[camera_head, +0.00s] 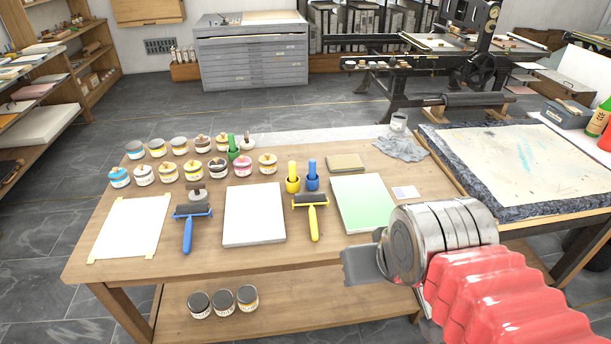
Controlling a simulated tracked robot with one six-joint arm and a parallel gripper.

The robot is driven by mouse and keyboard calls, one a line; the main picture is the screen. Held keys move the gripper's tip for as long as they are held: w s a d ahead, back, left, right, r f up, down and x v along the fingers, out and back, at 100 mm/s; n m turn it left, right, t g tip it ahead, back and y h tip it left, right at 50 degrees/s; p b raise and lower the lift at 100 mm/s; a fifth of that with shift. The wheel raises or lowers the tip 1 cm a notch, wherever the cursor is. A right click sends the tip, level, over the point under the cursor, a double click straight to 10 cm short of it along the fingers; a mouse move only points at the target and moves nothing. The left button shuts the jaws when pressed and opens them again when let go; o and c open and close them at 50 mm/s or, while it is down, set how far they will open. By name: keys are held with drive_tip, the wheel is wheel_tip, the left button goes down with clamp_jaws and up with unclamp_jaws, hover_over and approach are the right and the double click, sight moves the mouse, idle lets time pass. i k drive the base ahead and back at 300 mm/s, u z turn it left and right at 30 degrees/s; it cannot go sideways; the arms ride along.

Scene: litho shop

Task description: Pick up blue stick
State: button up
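A blue stick (312,167) stands upright in a small blue holder (312,184) near the middle of the wooden table (120,235). A yellow stick (292,168) in a yellow holder stands just left of it. My gripper (362,266) is at the lower right, above the table's front edge and apart from the blue stick. Only a dark grey part of its end shows beside the round metal wrist, so its opening is hidden.
A yellow-handled roller (314,222), a green plate (364,203) and a white slab (254,214) lie in front of the sticks. A blue-handled roller (188,232) and several jars are left. A green stick (233,143) stands among the jars. A padded board (530,160) is right.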

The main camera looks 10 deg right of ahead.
sight(312, 162)
drive_tip(key=z, duration=0.05)
drive_tip(key=i, duration=0.95)
drive_tip(key=u, duration=0.05)
